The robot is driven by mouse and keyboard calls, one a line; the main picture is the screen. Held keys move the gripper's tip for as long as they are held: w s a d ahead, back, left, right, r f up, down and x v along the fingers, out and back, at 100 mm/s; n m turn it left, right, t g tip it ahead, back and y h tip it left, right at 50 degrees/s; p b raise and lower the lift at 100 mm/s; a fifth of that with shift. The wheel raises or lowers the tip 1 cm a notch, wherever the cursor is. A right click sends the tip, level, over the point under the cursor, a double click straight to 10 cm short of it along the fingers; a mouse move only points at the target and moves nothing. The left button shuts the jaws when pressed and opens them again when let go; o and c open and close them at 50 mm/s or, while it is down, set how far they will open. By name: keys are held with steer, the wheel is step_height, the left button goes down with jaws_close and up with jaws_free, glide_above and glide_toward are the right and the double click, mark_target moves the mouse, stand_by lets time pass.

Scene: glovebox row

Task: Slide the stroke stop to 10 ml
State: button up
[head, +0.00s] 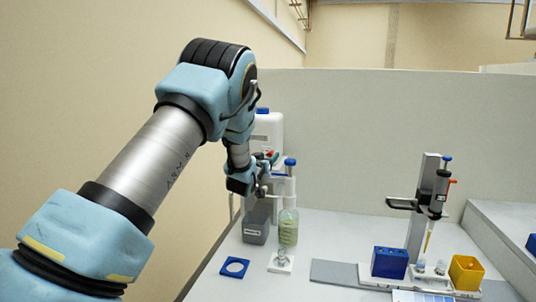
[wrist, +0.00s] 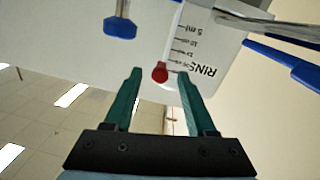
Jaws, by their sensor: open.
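The red stroke stop (wrist: 160,73) is a small knob at the edge of a white scale panel (wrist: 205,45) in the wrist view. The panel has a 5 ml mark at the top and a 10 mark below it; the knob sits lower, near the bottom marks, which are too small to read surely. My gripper (wrist: 160,71) is open, its two green fingertips on either side of the knob with visible gaps. In the head view, my arm partly hides the dispenser, whose greenish bottle (head: 288,228) stands below a blue cap (head: 290,162).
A white canister (head: 269,128) stands behind the dispenser. A grey box (head: 256,228) and a blue square ring (head: 235,267) are near it. A pipette stand (head: 416,235), blue rack (head: 389,262) and yellow box (head: 466,272) are at right. The bench between is mostly clear.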

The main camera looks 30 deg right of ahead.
steer(key=shift+d, duration=0.1)
steer(key=shift+c, duration=0.3)
jaws_close()
stand_by(1.1)
